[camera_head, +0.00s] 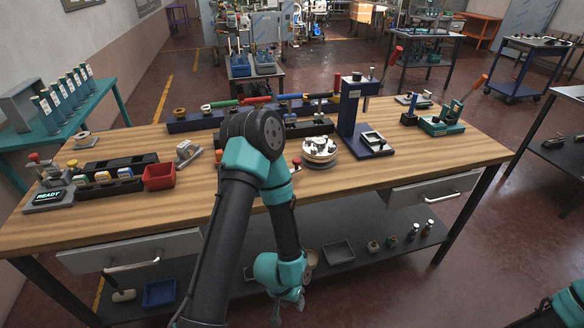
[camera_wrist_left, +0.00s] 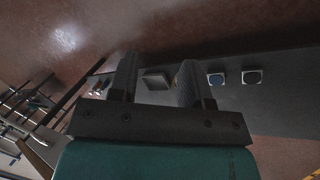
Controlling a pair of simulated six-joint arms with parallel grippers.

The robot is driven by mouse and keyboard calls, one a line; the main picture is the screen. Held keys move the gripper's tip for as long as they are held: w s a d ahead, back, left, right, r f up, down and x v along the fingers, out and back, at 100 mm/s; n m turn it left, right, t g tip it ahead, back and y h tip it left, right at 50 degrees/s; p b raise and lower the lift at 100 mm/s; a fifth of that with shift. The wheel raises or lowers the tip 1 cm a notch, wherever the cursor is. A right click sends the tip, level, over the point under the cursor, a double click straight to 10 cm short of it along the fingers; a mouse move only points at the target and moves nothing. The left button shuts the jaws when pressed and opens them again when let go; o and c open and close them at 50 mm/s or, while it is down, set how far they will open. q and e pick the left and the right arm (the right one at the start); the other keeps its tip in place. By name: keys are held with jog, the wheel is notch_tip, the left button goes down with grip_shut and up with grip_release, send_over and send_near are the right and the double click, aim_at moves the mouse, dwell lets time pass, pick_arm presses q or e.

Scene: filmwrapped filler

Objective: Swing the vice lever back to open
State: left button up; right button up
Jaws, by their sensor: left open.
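A green vice (camera_head: 440,125) stands at the right end of the wooden bench. Its lever (camera_head: 475,88) has an orange grip and slants up to the right. My left gripper (camera_head: 288,306) hangs low in front of the bench, beside the lower shelf and far from the vice. In the left wrist view the two dark fingers (camera_wrist_left: 157,78) are apart with nothing held between them. My right gripper is out of view.
A blue press (camera_head: 350,105) with a red-gripped lever stands left of the vice. A round fixture (camera_head: 319,150), a red bin (camera_head: 159,176) and a tool rack (camera_head: 195,122) are also on the wooden bench (camera_head: 430,165). Trays and small parts lie on the lower shelf (camera_head: 375,237).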

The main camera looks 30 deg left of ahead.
pick_arm(q)
jog(key=shift+n, duration=0.3)
jog(key=w+r, duration=0.2)
jog(key=w, duration=0.1)
jog(key=w+r, duration=0.2)
jog(key=w, duration=0.1)
jog(key=w+r, duration=0.3)
jog(key=shift+w+a, duration=0.15)
jog(key=shift+w, duration=0.1)
jog(key=c, duration=0.7)
jog(key=shift+n+y, duration=0.4)
jog(key=shift+y, duration=0.1)
jog(key=w+r, duration=0.2)
jog(key=r, duration=0.1)
jog(key=w+a+r, duration=0.1)
jog(key=w+r, duration=0.1)
jog(key=w+a+r, duration=0.1)
jog(key=w+r, duration=0.1)
jog(key=r, duration=0.1)
jog(key=shift+w+r, duration=0.35)
grip_shut()
jog(key=w+a+r+n+t+y, duration=0.1)
jog(key=w+a+r+n+y, duration=0.1)
jog(key=r, duration=1)
jog(key=w+a+r+n+t+y, duration=0.1)
jog(key=w+a+r, duration=0.4)
jog(key=r, duration=0.8)
jog(key=shift+a+n+y, duration=0.5)
jog(key=shift+n+y, duration=0.2)
jog(key=shift+y, duration=0.4)
